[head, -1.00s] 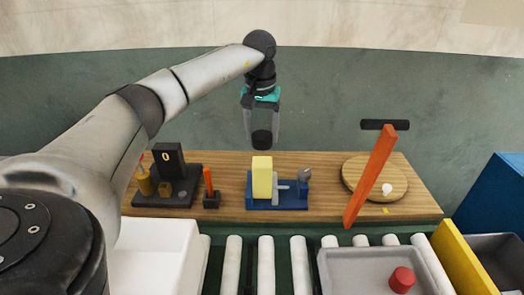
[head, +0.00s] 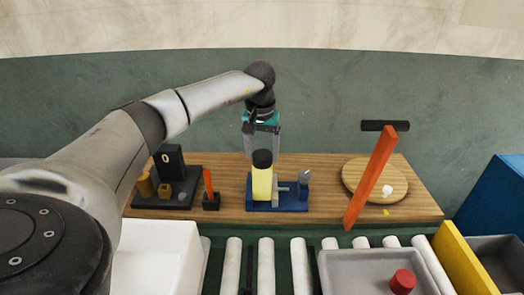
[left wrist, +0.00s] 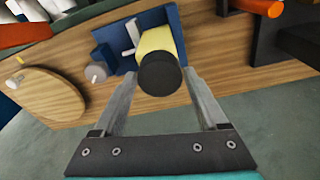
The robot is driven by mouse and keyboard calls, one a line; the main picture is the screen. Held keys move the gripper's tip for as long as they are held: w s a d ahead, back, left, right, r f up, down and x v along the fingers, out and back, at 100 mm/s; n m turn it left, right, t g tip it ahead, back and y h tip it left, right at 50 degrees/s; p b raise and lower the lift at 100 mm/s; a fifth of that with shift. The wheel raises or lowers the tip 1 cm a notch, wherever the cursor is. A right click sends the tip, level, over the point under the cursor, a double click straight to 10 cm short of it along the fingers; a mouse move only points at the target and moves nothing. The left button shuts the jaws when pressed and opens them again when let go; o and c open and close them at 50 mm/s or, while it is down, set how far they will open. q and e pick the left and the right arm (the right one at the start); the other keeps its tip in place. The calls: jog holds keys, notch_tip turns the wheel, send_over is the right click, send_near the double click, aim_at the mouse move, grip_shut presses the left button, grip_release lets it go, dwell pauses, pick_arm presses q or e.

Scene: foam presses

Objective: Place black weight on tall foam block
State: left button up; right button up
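The black weight (head: 262,158) is a short dark cylinder. It is between the fingertips of my left gripper (head: 262,148), which appears shut on it. It sits at the top of the tall yellow foam block (head: 262,184); whether it rests there or hovers just above, I cannot tell. The block stands upright on the blue press (head: 290,207). In the left wrist view, the weight (left wrist: 160,74) covers part of the end of the yellow block (left wrist: 155,42), with a finger at each side. My right gripper is not in view.
On the wooden bench, a black stand marked 0 (head: 168,163) is at left and an orange-handled tool (head: 208,184) nearer. A round board (head: 360,188) and a tall orange bar (head: 372,175) are at right. Rollers and a grey tray (head: 340,268) lie in front.

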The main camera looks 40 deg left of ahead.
aim_at(261, 158)
pick_arm(q)
jog(key=o, duration=0.3)
notch_tip(261, 158, up, 12)
jog(key=s, duration=0.1)
jog(key=shift+s+d+r+p, duration=0.15)
jog(key=shift+d+p, duration=0.2)
jog(key=shift+p, duration=0.05)
dwell(0.6)
